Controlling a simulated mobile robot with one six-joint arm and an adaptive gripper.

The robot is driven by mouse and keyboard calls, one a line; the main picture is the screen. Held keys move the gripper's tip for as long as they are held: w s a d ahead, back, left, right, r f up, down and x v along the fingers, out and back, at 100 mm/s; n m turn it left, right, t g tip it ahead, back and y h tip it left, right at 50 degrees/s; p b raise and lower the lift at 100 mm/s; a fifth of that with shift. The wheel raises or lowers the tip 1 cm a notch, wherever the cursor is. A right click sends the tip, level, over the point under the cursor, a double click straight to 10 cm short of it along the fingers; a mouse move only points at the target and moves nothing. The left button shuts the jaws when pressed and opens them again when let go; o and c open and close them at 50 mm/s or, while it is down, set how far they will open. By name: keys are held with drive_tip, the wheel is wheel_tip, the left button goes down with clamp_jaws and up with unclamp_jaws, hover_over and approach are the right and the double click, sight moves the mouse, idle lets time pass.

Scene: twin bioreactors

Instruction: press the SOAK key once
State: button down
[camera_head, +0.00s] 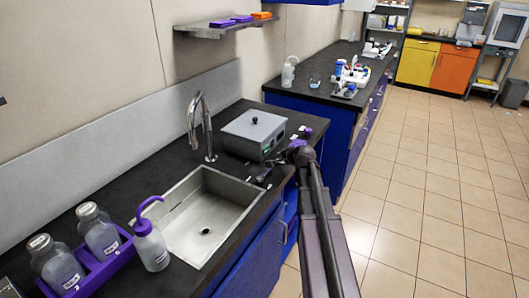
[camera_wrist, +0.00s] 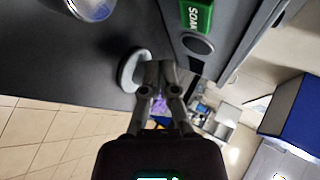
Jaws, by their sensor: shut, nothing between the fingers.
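The green SOAK key (camera_wrist: 196,16) shows at the top of the wrist view, with white letters, on the grey front of a device. My gripper (camera_wrist: 160,66) is shut and empty. Its fingertips are below and left of the key in that view, and look apart from it. In the head view the device is a grey box (camera_head: 253,127) with a lidded top, behind the sink on the dark counter. My gripper (camera_head: 267,172) is in front of the box there, small and dark.
A round dark grey disc (camera_wrist: 198,44) sits beside the key on the device front. A pale round object (camera_wrist: 132,70) is just left of my fingertips. The sink (camera_head: 205,215) and tap (camera_head: 201,125) are left of the box. Open tiled floor (camera_head: 430,190) lies to the right.

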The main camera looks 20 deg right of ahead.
sight(267, 152)
drive_tip(key=shift+w+a, duration=0.95)
drive_tip(key=shift+w, duration=0.3)
drive_tip(key=shift+w+a, duration=0.55)
drive_tip(key=shift+w, duration=0.2)
idle(1.8)
drive_tip(key=shift+s, duration=0.1)
drive_tip(key=shift+s+d, duration=0.5)
drive_tip(key=shift+s, duration=0.1)
drive_tip(key=shift+s+d, duration=0.1)
idle(0.5)
drive_tip(key=shift+s+d, duration=0.75)
drive_tip(key=shift+s, duration=0.2)
drive_tip(key=shift+s+d, duration=0.7)
drive_tip(key=shift+s, duration=0.2)
